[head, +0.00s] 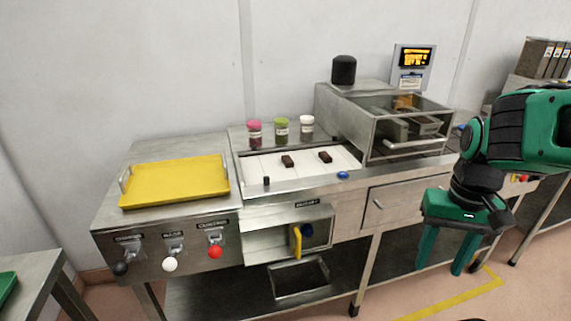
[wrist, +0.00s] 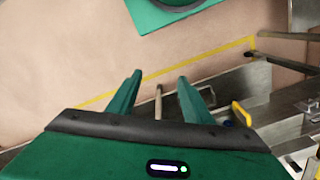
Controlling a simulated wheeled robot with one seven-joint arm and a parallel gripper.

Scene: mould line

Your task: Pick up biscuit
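Two small dark brown bars lie apart on the white belt (head: 263,167) in the head view, a left bar (head: 288,161) and a right bar (head: 325,157). They look like the biscuits, but I cannot tell for sure. My gripper (head: 442,270) hangs at the right in front of the line, fingers pointing down, well to the right of the bars and lower than the belt. Its fingers are apart with nothing between them. In the wrist view my gripper (wrist: 160,77) is also open and empty, and no bar can be made out there.
A yellow tray (head: 175,182) lies on the left counter. Jars with a pink lid (head: 254,126), green lid (head: 281,124) and white lid (head: 307,122) stand behind the belt. A glass-topped machine (head: 400,125) stands right of it. Levers with coloured knobs (head: 215,252) jut out in front.

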